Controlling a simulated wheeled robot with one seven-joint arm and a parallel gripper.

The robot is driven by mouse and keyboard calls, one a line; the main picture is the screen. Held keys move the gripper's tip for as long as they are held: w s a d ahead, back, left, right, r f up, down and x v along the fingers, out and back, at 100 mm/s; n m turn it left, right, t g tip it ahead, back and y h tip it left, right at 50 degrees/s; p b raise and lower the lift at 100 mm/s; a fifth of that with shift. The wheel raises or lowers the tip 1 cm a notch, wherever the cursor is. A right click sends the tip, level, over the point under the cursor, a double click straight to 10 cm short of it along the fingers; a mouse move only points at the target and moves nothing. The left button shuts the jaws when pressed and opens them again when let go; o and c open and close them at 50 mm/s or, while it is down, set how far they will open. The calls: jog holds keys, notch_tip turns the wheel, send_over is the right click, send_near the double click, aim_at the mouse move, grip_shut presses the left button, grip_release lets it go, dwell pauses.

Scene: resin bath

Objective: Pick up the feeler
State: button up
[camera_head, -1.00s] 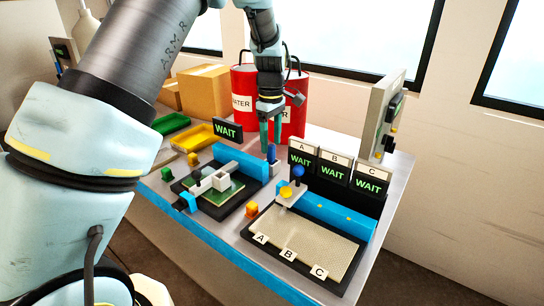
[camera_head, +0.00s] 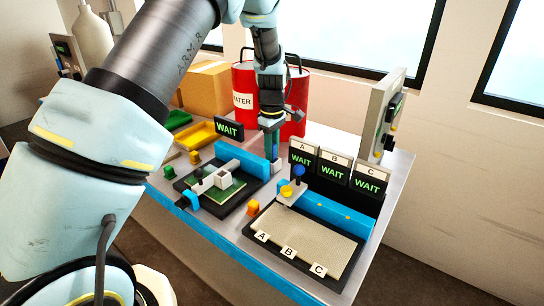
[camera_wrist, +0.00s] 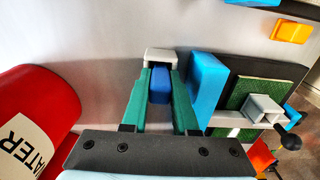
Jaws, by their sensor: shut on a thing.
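The feeler, which I take to be the small blue upright piece (camera_wrist: 160,86), is between my green fingers in the wrist view. A light grey block (camera_wrist: 161,55) is at its far end; I cannot tell whether the feeler still rests in it. My gripper (camera_wrist: 160,80) is shut on the feeler. In the head view my gripper (camera_head: 271,147) points down at the table, just right of the long blue block, and its fingers mostly hide the feeler.
Red drums (camera_head: 243,88) stand close behind my gripper. A blue block (camera_head: 240,156) and a board fixture (camera_head: 222,180) are to the left. WAIT displays (camera_head: 335,168) and a lettered bed (camera_head: 305,236) are to the right. A yellow tray (camera_head: 198,135) lies farther left.

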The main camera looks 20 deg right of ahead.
grip_shut()
jog(key=shift+r, duration=0.1)
